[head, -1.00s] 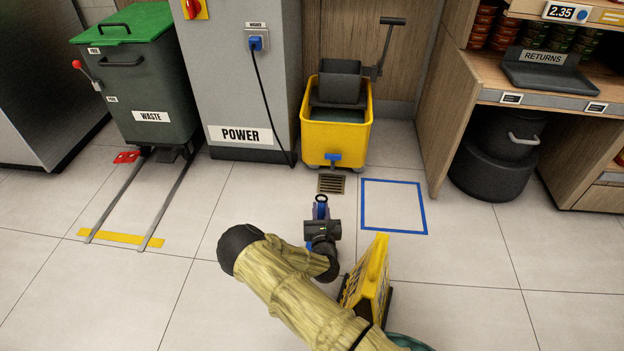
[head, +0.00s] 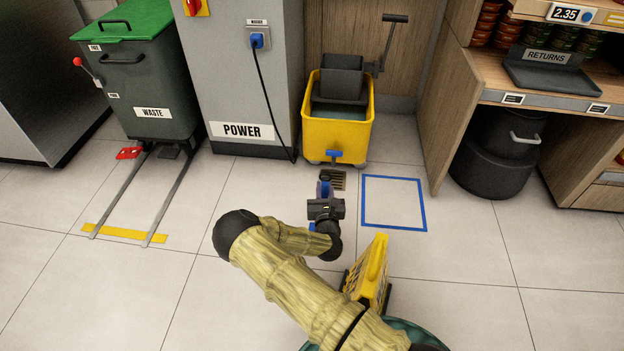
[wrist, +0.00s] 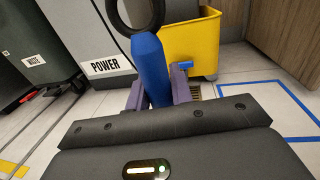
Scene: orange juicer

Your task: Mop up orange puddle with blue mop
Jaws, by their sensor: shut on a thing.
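My gripper (head: 324,187) is shut on a blue handle, held over the floor in front of the yellow bucket. In the wrist view, the blue handle (wrist: 150,65) sits between the purple fingers of my gripper (wrist: 158,92), with a black ring (wrist: 113,20) at its end. I take it for the blue mop's handle; no mop head can be made out. No orange puddle shows in either view.
The yellow mop bucket (head: 336,134) stands against the back wall, with a floor drain (head: 339,180) before it. A blue floor square (head: 425,208) is empty. The POWER cabinet (head: 246,90), WASTE bin (head: 155,95) and RETURNS counter (head: 556,96) border the open tiles. A yellow panel (head: 374,268) is beside my arm.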

